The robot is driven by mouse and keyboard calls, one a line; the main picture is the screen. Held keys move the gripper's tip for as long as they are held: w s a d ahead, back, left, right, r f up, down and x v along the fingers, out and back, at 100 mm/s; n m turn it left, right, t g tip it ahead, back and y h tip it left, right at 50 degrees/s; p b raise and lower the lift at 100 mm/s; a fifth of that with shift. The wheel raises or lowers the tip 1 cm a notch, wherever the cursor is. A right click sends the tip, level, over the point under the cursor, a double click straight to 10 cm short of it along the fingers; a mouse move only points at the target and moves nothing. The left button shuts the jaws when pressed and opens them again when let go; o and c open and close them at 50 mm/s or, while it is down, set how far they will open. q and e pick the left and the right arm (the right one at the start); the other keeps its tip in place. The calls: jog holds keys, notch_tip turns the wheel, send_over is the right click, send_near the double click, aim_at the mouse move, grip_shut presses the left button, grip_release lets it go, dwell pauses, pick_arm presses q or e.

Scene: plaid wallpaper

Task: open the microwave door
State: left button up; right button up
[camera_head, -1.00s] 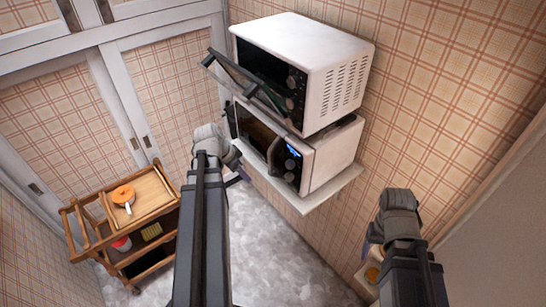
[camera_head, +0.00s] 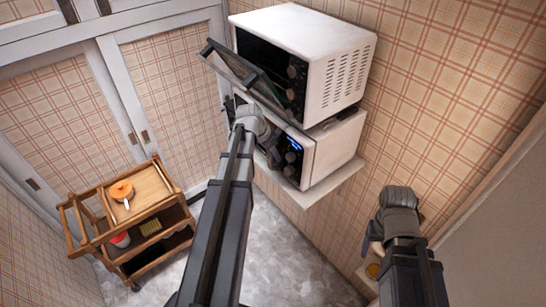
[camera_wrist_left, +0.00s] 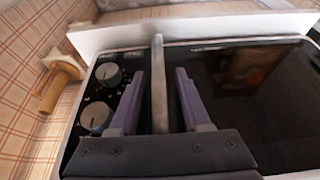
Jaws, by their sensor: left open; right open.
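The microwave (camera_head: 335,150) is the lower white appliance, with a dark front, knobs and a lit blue display (camera_head: 294,143). Its door looks shut in the head view, though my left arm hides much of the front. In the left wrist view its upright grey handle (camera_wrist_left: 158,85) stands between the two purple fingers of my left gripper (camera_wrist_left: 160,95). The fingers are open, with a gap on each side of the handle. In the head view my left gripper (camera_head: 270,148) is at the microwave front, fingertips mostly hidden. My right gripper (camera_head: 372,243) is open, low at the right, away from the microwave.
A white oven (camera_head: 325,55) stands directly above the microwave, its glass door (camera_head: 232,62) tilted open over my left gripper. The microwave sits on a white shelf (camera_head: 320,191). A wooden cart (camera_head: 152,205) stands at the left. The grey floor between is clear.

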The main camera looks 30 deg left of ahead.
pick_arm(q)
jog(key=shift+w+f, duration=0.1)
jog(key=shift+f, duration=0.05)
jog(key=shift+c, duration=0.3)
grip_shut()
dwell(1.1)
